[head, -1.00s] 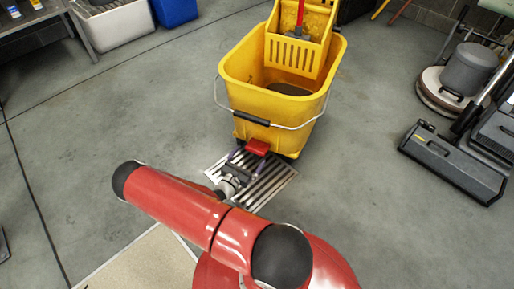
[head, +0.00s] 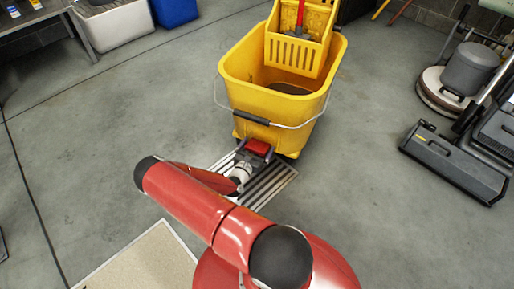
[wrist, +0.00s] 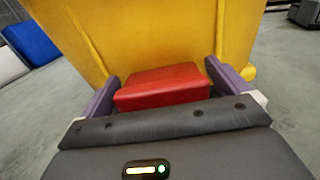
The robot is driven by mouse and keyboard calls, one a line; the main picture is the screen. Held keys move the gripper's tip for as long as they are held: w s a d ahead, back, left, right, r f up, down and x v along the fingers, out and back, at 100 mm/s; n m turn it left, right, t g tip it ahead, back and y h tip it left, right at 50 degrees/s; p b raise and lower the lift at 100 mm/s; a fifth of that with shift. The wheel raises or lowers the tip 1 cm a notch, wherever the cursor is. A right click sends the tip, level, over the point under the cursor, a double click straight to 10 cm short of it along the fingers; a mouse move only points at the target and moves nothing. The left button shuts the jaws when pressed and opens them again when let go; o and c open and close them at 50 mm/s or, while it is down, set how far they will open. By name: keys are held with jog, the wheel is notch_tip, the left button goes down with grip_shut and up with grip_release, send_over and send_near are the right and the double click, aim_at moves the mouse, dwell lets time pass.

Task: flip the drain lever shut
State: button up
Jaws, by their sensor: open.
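The red drain lever (head: 258,146) sticks out low on the front of the yellow mop bucket (head: 245,98). In the wrist view the lever (wrist: 163,87) is a red block in front of the yellow bucket wall (wrist: 150,35). My gripper (head: 254,153) is at the bucket's lower front. In the wrist view its purple fingers stand apart, one on each side of the lever, so the gripper (wrist: 162,76) is open around it. I cannot tell whether either finger touches the lever. The lever's near lower part is hidden behind the gripper body.
A metal floor grate (head: 272,187) lies under my gripper, in front of the bucket. The bucket's wire handle (head: 290,126) hangs across its front above the lever. Floor machines (head: 455,160) stand at the right. The floor at the left is clear.

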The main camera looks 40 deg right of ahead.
aim_at(254, 153)
jog(key=shift+c, duration=0.3)
jog(key=c, duration=0.8)
jog(key=shift+f+b, duration=0.35)
jog(key=shift+b, duration=0.25)
jog(key=shift+c, duration=0.2)
jog(key=shift+f+t+h+b, duration=0.1)
jog(key=shift+t+h+b, duration=0.2)
jog(key=shift+h+b, duration=0.1)
jog(key=shift+r+h, duration=0.25)
jog(key=shift+h, duration=0.05)
jog(key=o, duration=0.9)
jog(key=shift+p+v, duration=0.55)
jog(key=shift+v, duration=3.4)
